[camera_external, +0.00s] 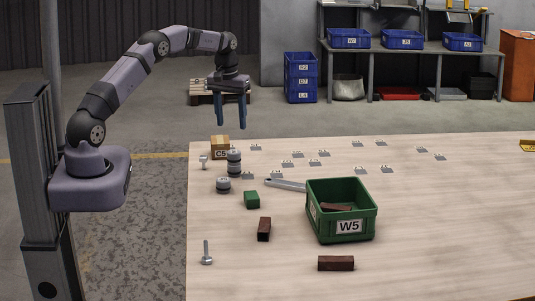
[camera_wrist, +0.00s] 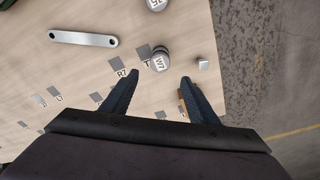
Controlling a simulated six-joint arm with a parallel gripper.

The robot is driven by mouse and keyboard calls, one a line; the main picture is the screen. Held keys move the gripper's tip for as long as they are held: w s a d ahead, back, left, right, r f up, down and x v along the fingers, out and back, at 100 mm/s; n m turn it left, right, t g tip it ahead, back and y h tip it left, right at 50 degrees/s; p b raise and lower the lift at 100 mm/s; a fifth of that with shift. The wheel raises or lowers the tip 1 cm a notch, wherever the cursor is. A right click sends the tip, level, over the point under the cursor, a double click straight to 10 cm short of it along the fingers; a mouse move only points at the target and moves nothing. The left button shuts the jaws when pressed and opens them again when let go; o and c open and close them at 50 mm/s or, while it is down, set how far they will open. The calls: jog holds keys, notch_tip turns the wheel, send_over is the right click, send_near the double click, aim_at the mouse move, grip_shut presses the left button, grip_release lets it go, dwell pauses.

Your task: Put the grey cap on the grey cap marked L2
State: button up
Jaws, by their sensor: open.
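A stack of grey caps (camera_external: 234,163) stands upright near the table's left edge. A lone grey cap (camera_external: 223,184) stands just in front of it. In the wrist view the stack (camera_wrist: 160,61) shows from above with a label that I read as W7. The lone cap (camera_wrist: 156,4) is cut by the top edge, its label upside down and possibly L2. My gripper (camera_external: 231,125) is open and empty, high above the table's back left edge. In the wrist view its fingertips (camera_wrist: 160,79) are apart, with the stack showing just beyond the gap.
A cardboard box (camera_external: 220,147) stands behind the stack. A green bin W5 (camera_external: 363,225) stands at right. Several small grey plates lie behind.

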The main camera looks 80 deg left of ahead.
jog(key=d+r+m, duration=0.2)
jog(key=d+m, duration=0.4)
jog(key=d, duration=1.9)
jog(key=s+d+f+m, duration=0.2)
jog(key=s+d+m, duration=0.1)
jog(key=s+d, duration=0.5)
jog(key=s+d+f+m+h, duration=0.1)
jog(key=s+d+f+m, duration=0.1)
jog(key=s+d, duration=0.6)
jog(key=shift+s+d+f+m+g, duration=0.4)
jog(key=shift+d+m, duration=0.1)
jog(key=shift+d, duration=0.65)
notch_tip(320, 180, up, 6)
jog(key=p, duration=0.6)
